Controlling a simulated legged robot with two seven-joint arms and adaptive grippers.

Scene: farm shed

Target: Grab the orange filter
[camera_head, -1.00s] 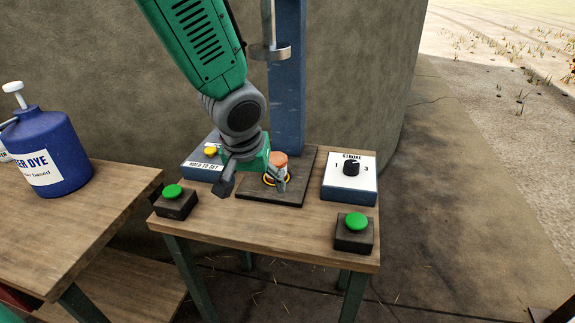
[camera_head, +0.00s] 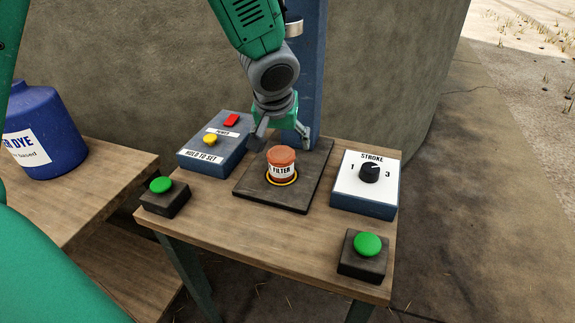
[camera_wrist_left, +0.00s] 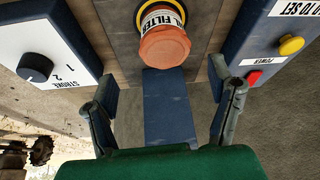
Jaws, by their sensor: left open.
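The orange filter (camera_head: 282,163) stands upright on the dark square plate (camera_head: 305,193), inside a yellow ring, with a white FILTER label. In the left wrist view the filter (camera_wrist_left: 165,45) shows at the top middle, beyond the fingertips. My left gripper (camera_head: 281,138) is open and empty, above and behind the filter in the head view, apart from it. Its two fingers (camera_wrist_left: 163,90) stand wide apart in the left wrist view. My right gripper is not in view.
A STROKE dial box (camera_head: 365,184) stands right of the plate, a POWER box (camera_head: 215,145) left. Green buttons (camera_head: 162,186) and (camera_head: 367,246) sit at the front corners. A blue post (camera_head: 309,80) rises behind. A blue dye jug (camera_head: 40,130) stands on the left table.

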